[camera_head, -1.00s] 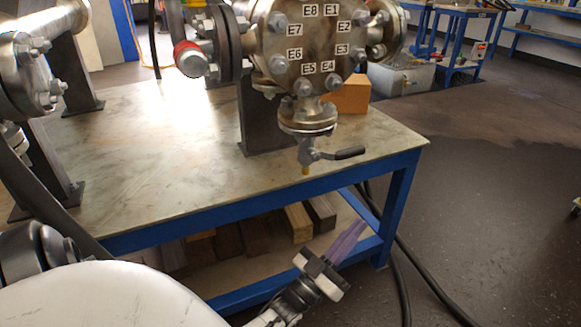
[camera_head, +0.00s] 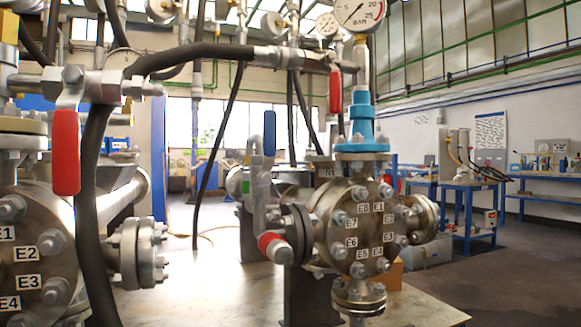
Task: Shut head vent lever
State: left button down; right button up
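A flanged vessel (camera_head: 335,232) with a round end plate labelled E1 to E8 stands on the table at centre right. A blue lever (camera_head: 269,132) hangs upright above the grey pipe bend (camera_head: 262,195) on its left side. A red lever (camera_head: 335,91) hangs down beneath the hose end, beside the pressure gauge (camera_head: 357,12) and blue fitting (camera_head: 362,122). A larger red lever (camera_head: 66,152) hangs down from the near left valve. No label shows which one is the head vent lever. Neither gripper is in view.
A second labelled vessel (camera_head: 32,250) fills the near left, with a black hose (camera_head: 95,200) hanging in front. The table top (camera_head: 205,295) is bare between the vessels. Blue benches (camera_head: 468,208) stand behind at right, with open floor before them.

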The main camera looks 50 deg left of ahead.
aim_at(270, 115)
jog(key=i, duration=0.35)
jog(key=u, duration=3.75)
jog(key=k, duration=0.75)
jog(key=z, duration=1.25)
